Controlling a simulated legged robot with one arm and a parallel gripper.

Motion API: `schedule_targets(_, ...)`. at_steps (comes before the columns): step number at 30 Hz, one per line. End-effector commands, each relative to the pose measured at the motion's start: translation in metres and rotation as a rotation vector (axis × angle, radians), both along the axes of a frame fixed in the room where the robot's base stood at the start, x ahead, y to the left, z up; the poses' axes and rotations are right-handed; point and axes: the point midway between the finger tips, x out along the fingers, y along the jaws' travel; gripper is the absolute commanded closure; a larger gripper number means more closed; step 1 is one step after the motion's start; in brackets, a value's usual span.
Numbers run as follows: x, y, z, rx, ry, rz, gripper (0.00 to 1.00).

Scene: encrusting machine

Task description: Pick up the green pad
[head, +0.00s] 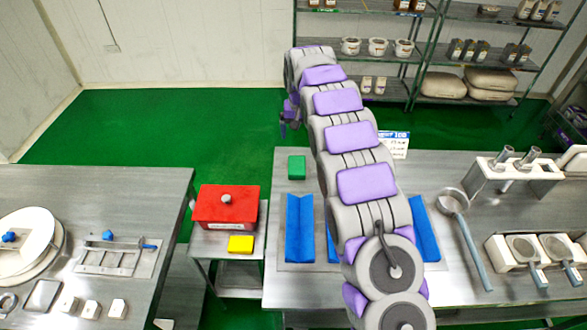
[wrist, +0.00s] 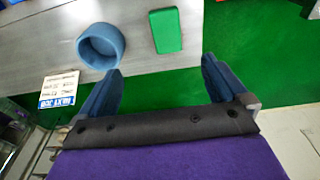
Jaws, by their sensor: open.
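The green pad (head: 297,167) lies on the metal table near its far left corner in the head view. In the wrist view the green pad (wrist: 166,31) lies flat on the table near its edge, beyond the fingers and toward the right one. My gripper (wrist: 160,78) is open and empty, with two blue fingers wide apart. In the head view my gripper (head: 288,120) is at the far end of the arm, beyond the table's back edge, and shows only small. The pad and gripper are apart.
A blue round bowl (wrist: 101,46) stands beside the pad. A sign (wrist: 59,90) is at the table edge; the sign also shows in the head view (head: 394,145). A red box (head: 227,206) and yellow block (head: 241,244) sit on a small side table. Blue troughs (head: 300,228) lie nearer.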

Motion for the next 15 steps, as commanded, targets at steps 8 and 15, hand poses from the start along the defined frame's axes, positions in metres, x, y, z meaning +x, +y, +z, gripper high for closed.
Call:
schedule_targets(8, 0.017, 0.016, -0.022, 0.011, -0.014, 0.005, 0.01)
schedule_targets(15, 0.021, 0.021, -0.051, 0.007, -0.015, 0.005, 0.01)
